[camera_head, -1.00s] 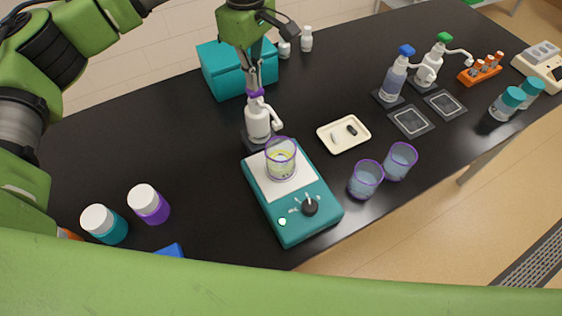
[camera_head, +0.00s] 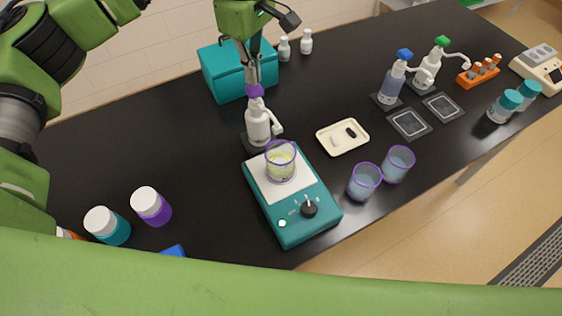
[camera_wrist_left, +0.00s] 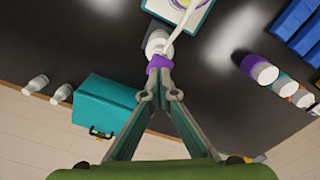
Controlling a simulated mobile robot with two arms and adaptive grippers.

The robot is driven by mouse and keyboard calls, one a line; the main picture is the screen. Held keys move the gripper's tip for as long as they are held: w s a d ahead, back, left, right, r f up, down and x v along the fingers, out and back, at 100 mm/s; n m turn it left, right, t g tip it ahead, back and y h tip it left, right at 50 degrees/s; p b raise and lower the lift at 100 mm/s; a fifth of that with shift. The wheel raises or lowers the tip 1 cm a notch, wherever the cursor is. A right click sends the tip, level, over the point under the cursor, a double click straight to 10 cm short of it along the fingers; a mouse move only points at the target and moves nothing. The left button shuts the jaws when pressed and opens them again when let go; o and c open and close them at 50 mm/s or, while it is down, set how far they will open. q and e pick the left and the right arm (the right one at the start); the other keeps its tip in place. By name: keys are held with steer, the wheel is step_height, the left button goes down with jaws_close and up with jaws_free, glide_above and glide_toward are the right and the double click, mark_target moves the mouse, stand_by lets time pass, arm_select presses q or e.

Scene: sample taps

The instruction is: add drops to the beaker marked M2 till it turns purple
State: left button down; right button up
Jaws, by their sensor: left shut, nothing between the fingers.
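A clear beaker (camera_head: 281,164) with a purple rim stands on the white top of a teal stirrer (camera_head: 300,217). Its liquid is pale yellow; I cannot read any mark on it. A white dispenser bottle (camera_head: 257,122) with a purple top (camera_head: 254,91) stands behind it, its spout pointing toward the beaker. My left gripper (camera_head: 253,83) is shut and empty, its fingertips at the purple top from above. The left wrist view shows the fingertips (camera_wrist_left: 160,78) close against the purple top (camera_wrist_left: 159,62); whether they press on it is unclear. My right gripper is not in view.
Two more purple-rimmed beakers (camera_head: 364,182) (camera_head: 397,164) stand to the right of the stirrer. A cream tray (camera_head: 356,146) lies behind them. Other dispensers (camera_head: 391,85) (camera_head: 429,68) stand at the right. A teal box (camera_head: 222,73) is behind my gripper. Capped jars (camera_head: 107,225) (camera_head: 151,206) stand front left.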

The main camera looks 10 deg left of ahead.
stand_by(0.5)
arm_select(q)
step_height(320, 180, up, 6)
steer(key=p, duration=0.3)
steer(key=shift+f, duration=0.1)
stand_by(0.6)
